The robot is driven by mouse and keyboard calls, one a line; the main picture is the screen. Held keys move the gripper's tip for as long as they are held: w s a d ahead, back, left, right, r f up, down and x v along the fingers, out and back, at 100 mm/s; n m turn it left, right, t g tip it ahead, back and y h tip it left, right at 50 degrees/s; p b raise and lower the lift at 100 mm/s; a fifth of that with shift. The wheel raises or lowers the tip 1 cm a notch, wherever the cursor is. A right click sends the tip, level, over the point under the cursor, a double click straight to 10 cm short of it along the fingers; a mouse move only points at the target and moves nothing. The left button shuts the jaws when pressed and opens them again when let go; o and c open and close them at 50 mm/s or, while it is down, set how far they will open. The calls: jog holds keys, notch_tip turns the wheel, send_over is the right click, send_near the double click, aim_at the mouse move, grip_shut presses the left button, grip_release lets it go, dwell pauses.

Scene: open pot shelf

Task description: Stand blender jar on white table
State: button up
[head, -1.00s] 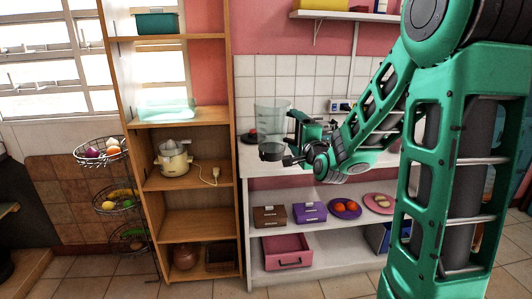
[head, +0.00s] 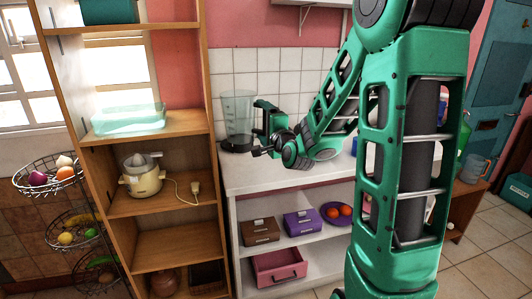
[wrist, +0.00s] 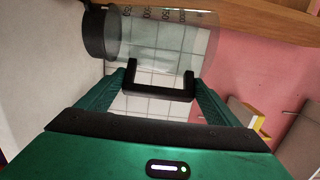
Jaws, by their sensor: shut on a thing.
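The blender jar (head: 237,112) is clear with a dark base and stands upright in the head view, over the back left part of the white table (head: 262,180). I cannot tell whether its base touches the tabletop. My gripper (head: 262,116) is at the jar's right side, shut on its black handle. In the wrist view, the jar (wrist: 160,38) lies across the top of the picture with its dark base to the left. The black handle sits between the fingers of my gripper (wrist: 160,82).
A wooden shelf (head: 212,125) stands close left of the table, holding a juicer (head: 141,176) and a pale glass dish (head: 128,119). A wire fruit basket (head: 52,174) is further left. Brown and purple boxes are on the table's lower shelf. The front tabletop looks clear.

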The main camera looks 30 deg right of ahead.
jog(key=w+d+f, duration=0.3)
jog(key=d+f, duration=0.7)
jog(key=shift+d+f, duration=0.15)
jog(key=shift+d, duration=0.05)
dwell(0.3)
jog(key=shift+w+f, duration=0.1)
jog(key=shift+f, duration=0.05)
jog(key=o, duration=2)
